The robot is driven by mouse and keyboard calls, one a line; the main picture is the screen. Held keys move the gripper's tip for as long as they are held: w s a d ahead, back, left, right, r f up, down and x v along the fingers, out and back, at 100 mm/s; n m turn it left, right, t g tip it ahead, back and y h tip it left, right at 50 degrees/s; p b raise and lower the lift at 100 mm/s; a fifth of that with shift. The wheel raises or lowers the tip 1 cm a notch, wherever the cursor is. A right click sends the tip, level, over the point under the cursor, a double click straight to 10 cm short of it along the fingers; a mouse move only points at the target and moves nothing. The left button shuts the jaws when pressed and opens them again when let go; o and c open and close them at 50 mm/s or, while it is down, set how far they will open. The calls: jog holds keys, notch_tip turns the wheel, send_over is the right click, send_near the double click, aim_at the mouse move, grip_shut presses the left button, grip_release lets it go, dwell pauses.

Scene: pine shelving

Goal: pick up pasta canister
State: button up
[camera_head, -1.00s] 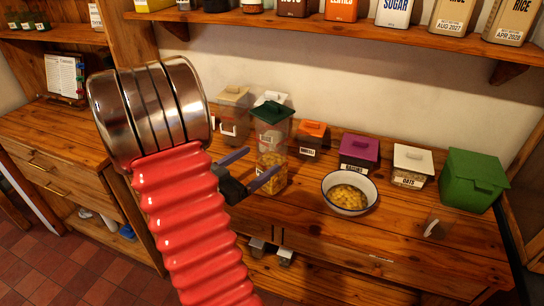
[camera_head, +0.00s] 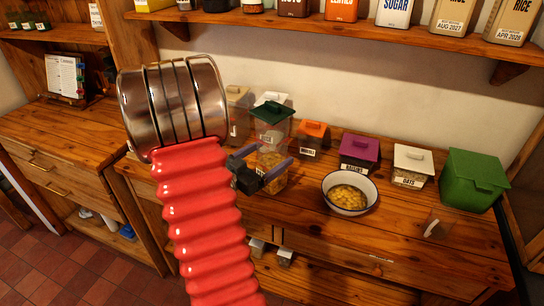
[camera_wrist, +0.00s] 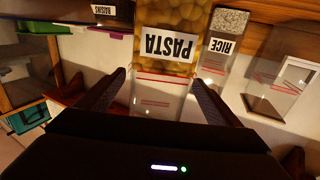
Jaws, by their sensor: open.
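The pasta canister (camera_head: 272,134) is a tall clear box with a dark green lid and yellow pasta in its lower part. It stands upright on the wooden counter. My red arm hides part of the counter to the left.
A rice canister (camera_wrist: 218,50) is close beside the pasta. An orange-lidded box (camera_head: 312,135), a purple-lidded raisins box (camera_head: 359,151), an oats box (camera_head: 411,164) and a green bin (camera_head: 473,180) stand to the right. A bowl (camera_head: 338,200) of yellow food sits nearer the front.

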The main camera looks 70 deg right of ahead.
jog(key=shift+s+d, duration=0.3)
jog(key=shift+d, duration=0.25)
jog(key=shift+c, duration=0.5)
jog(key=c, duration=1.5)
jog(key=shift+o, duration=0.2)
jog(key=shift+r, duration=0.15)
jog(key=shift+r, duration=4.9)
